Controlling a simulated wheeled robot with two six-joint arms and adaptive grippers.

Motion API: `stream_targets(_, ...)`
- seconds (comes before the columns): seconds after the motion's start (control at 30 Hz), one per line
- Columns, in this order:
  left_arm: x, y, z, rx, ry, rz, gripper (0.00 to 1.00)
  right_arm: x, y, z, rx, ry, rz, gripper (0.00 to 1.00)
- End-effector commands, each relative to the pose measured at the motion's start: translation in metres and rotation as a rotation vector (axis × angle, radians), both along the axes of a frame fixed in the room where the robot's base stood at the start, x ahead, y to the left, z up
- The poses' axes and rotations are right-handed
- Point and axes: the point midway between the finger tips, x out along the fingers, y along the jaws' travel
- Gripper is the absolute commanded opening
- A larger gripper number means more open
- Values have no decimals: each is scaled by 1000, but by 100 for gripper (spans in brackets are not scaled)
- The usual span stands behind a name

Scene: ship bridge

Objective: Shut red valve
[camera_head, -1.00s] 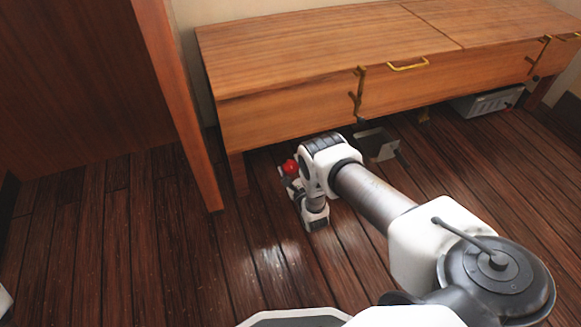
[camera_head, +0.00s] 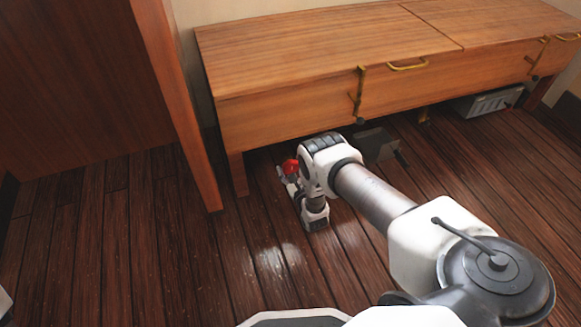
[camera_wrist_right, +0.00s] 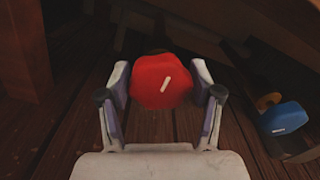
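My right gripper (camera_wrist_right: 160,84) has one finger on each side of the knob. What the knob is mounted on is mostly hidden. My left gripper is not in view.
The wooden bench (camera_head: 300,50) stands close behind the gripper, its front leg (camera_head: 237,172) near the valve. A grey box (camera_head: 488,102) lies under its right end. A wooden panel edge (camera_head: 185,110) rises at left. The floor (camera_head: 120,240) at left is clear.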

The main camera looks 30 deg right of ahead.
Motion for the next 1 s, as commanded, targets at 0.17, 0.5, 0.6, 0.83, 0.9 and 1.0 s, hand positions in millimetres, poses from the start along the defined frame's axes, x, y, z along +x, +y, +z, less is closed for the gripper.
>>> stream_targets(0.17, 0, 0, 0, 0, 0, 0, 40, 0, 0, 0, -1, 1, 1, 84)
stream_targets(0.5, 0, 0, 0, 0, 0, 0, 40, -18, 5, -1, 0, 4, 1, 84)
stream_targets(0.6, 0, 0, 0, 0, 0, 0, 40, -42, 10, -2, 0, 7, 1, 84)
stream_targets(0.83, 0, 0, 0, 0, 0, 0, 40, -97, 24, -1, -1, 5, 0, 84)
stream_targets(0.9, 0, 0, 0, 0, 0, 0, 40, -108, 26, -1, -1, 4, 1, 84)
stream_targets(1.0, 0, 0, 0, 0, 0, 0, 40, -116, 28, -1, 0, 2, 0, 84)
